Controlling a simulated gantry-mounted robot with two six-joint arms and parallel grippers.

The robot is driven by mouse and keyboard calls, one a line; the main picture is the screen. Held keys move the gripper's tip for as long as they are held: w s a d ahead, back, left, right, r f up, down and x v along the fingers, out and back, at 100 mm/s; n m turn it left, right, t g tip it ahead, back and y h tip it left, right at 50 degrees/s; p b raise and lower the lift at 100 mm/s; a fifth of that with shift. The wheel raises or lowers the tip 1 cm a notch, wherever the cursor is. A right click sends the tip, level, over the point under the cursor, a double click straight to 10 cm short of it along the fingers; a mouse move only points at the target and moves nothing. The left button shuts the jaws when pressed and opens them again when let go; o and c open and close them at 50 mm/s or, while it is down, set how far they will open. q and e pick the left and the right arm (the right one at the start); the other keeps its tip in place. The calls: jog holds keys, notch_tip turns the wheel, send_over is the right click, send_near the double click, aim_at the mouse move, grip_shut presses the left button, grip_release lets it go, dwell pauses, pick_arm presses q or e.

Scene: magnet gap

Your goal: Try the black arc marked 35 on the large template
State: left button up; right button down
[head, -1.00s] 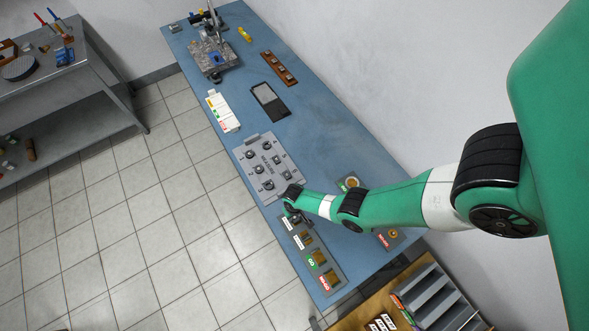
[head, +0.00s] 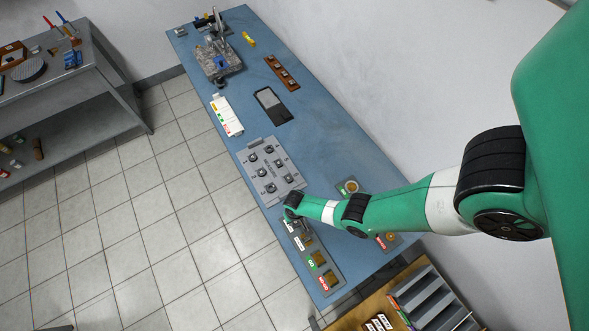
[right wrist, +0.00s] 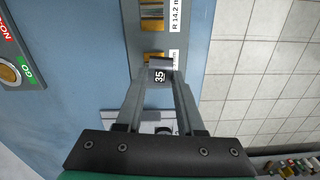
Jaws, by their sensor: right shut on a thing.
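My right gripper (right wrist: 160,68) is shut on the black arc marked 35 (right wrist: 159,77), whose white number faces the right wrist camera. It holds the arc over one end of the grey template board (head: 333,281), by a brass template (right wrist: 152,54). The gripper hides part of that template's label. Another brass template (right wrist: 152,18) lies farther along, with a label reading R 14.2 m. I cannot tell if the arc touches the board. In the head view the right gripper (head: 294,221) is small and the arc is not clear. My left gripper is not in view.
A grey tray (head: 270,150) with several black pieces lies beside the right gripper. GO and NO-GO labels mark the board's other end and a small plate (right wrist: 18,62). A white label card (head: 227,115) and a dark plate (head: 272,104) lie farther back.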

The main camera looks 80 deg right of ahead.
jog(key=n+p, duration=0.1)
jog(key=p, duration=0.1)
send_near(306, 239)
jog(key=shift+s+a+f, duration=0.1)
jog(key=shift+s, duration=0.1)
jog(key=shift+f, duration=0.1)
notch_tip(306, 239, down, 6)
jog(key=b, duration=0.5)
jog(key=shift+w+r+b, duration=0.1)
jog(key=shift+r+b, duration=0.1)
jog(key=shift+b, duration=0.1)
jog(key=shift+f+b, duration=0.4)
dwell(0.8)
jog(key=shift+c, duration=2.2)
grip_release()
jog(key=c, duration=0.5)
jog(key=shift+c, duration=0.2)
